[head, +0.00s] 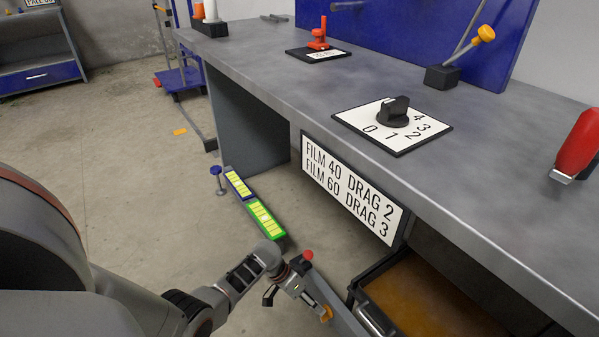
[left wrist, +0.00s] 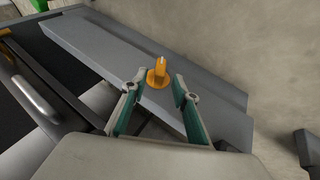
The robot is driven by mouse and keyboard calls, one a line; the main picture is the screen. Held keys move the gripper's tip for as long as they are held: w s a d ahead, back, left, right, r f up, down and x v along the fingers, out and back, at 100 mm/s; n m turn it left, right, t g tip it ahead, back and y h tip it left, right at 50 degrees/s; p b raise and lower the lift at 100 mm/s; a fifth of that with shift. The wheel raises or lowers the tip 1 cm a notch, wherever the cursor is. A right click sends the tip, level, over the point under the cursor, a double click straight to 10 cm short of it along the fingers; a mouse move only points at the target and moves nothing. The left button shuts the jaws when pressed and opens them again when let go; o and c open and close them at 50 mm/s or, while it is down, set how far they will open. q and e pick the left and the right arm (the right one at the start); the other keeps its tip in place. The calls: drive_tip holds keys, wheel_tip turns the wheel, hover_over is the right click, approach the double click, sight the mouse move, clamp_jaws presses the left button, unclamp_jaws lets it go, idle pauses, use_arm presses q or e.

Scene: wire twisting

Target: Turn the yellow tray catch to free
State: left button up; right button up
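The yellow tray catch (head: 326,312) is an orange-yellow knob on a grey bar beside the open tray (head: 362,287). In the left wrist view the catch (left wrist: 158,74) stands up from the grey panel, its handle pointing away from my gripper. My left gripper (head: 300,299) is close to it, low beside the bench. In the left wrist view the left gripper (left wrist: 158,86) is open, with one finger on each side of the catch's near part and gaps visible. Contact cannot be told. My right gripper is not in view.
The bench (head: 260,62) carries a black dial (head: 394,111), a red switch (head: 319,40) and a red-handled tool (head: 577,146). A white sign (head: 349,189) hangs on its front. A green-yellow strip (head: 262,216) lies behind my left arm.

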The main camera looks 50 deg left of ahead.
use_arm(q)
drive_tip(key=v, duration=0.8)
drive_tip(key=shift+s, duration=0.1)
